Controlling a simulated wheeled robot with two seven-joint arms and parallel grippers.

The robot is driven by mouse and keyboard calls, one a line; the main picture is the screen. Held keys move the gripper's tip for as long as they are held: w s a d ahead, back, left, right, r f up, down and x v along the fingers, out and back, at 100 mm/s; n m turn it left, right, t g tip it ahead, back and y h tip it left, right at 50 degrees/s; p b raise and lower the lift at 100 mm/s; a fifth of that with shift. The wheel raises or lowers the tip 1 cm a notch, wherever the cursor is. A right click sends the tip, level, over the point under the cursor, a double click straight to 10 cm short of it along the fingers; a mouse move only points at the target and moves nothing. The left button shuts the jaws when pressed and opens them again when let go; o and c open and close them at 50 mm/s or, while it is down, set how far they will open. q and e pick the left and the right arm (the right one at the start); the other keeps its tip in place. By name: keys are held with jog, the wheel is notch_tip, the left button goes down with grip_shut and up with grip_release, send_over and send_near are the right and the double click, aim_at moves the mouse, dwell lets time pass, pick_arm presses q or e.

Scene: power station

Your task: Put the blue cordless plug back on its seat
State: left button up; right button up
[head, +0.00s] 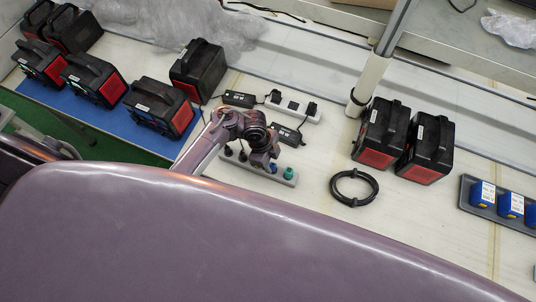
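A grey seat strip (228,172) lies on the table near the middle, with a row of small plugs along it. A green plug (288,173) stands at its right end. A small blue piece, which looks like the blue plug (273,168), shows just left of the green one, right beside my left gripper (266,163). The gripper points down over the strip and hides part of it. Its fingers are small and partly covered by its own wrist, so I cannot tell if they hold the blue plug or if it is seated. My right gripper is not in view.
A white power strip (294,107) and black adapters (239,98) lie behind. Black-red power stations stand on the blue mat (75,103) and at right (379,134). A coiled black cable (354,188) and a tray (465,196) of blue boxes (483,194) are right. A post (368,84) rises behind.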

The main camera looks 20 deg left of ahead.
pick_arm(q)
jog(key=v, duration=0.7)
jog(key=shift+a, duration=0.1)
jog(key=shift+f, duration=0.1)
